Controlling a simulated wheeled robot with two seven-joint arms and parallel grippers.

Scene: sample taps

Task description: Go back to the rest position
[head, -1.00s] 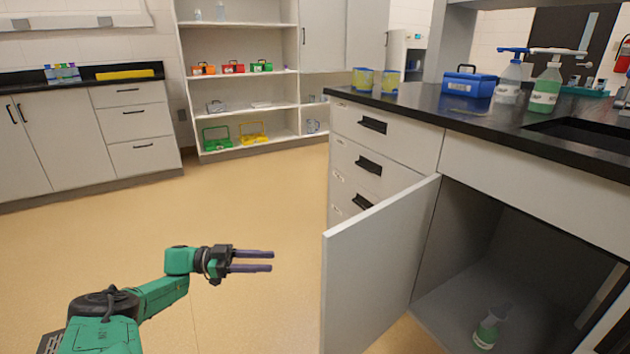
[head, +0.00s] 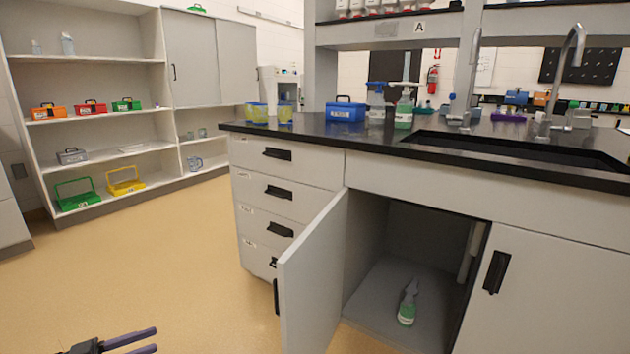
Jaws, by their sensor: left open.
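My left gripper (head: 143,342) shows at the bottom edge of the head view, left of centre. Its two purple fingers are apart, with nothing between them. It is over the tan floor, left of the open cabinet door (head: 312,275), and apart from it. Most of my left arm is below the picture. My right gripper is not in view.
A spray bottle with green liquid (head: 407,308) stands inside the open cabinet under the sink (head: 520,150).

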